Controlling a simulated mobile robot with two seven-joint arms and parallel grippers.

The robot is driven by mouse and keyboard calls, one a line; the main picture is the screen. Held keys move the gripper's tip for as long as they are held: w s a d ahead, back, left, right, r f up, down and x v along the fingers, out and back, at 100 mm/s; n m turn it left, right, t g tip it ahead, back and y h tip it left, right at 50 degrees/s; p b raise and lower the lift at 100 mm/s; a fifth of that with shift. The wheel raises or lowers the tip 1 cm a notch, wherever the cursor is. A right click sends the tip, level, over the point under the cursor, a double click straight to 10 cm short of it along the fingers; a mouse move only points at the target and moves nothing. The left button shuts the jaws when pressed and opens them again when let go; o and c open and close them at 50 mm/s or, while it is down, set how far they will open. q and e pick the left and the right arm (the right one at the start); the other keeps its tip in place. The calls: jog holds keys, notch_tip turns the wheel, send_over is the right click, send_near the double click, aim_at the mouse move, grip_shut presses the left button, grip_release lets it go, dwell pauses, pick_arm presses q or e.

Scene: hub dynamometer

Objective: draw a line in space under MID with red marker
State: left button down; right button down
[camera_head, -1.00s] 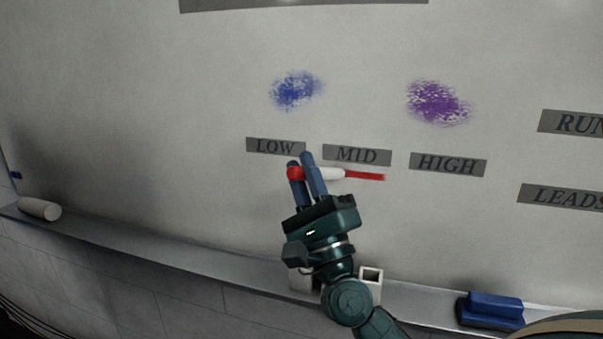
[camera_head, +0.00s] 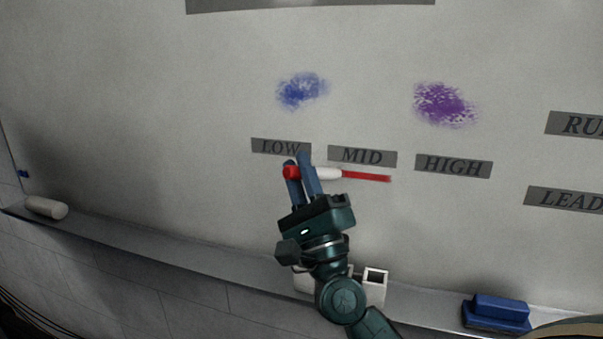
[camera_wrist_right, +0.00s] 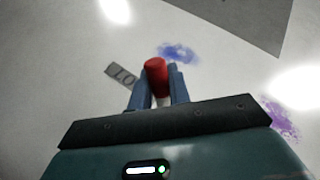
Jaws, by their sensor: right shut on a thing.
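My right gripper (camera_head: 306,164) is shut on the red marker (camera_head: 328,174), which has a white barrel and a red end and lies roughly level across the fingers. In the right wrist view the marker's red end (camera_wrist_right: 156,70) shows between the blue fingers. A red line (camera_head: 368,178) runs on the whiteboard under the MID label (camera_head: 362,156), from the marker's right side to near the label's right end. The gripper is below the LOW label (camera_head: 281,147), partly over its right end. The left gripper is not in view.
A blue smudge (camera_head: 302,90) and a purple smudge (camera_head: 444,104) are above the labels. The HIGH label (camera_head: 454,166) is to the right. The tray (camera_head: 160,249) below holds a white cylinder (camera_head: 46,207), a white holder (camera_head: 376,285) and a blue eraser (camera_head: 497,313).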

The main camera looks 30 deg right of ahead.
jog(key=shift+w+a, duration=0.4)
jog(key=shift+w, duration=0.05)
jog(key=shift+w, duration=0.1)
jog(key=shift+w+a, duration=0.4)
jog(key=s+a, duration=0.6)
jog(key=shift+a, duration=0.4)
dwell(0.4)
jog(key=shift+w, duration=0.1)
dwell(0.6)
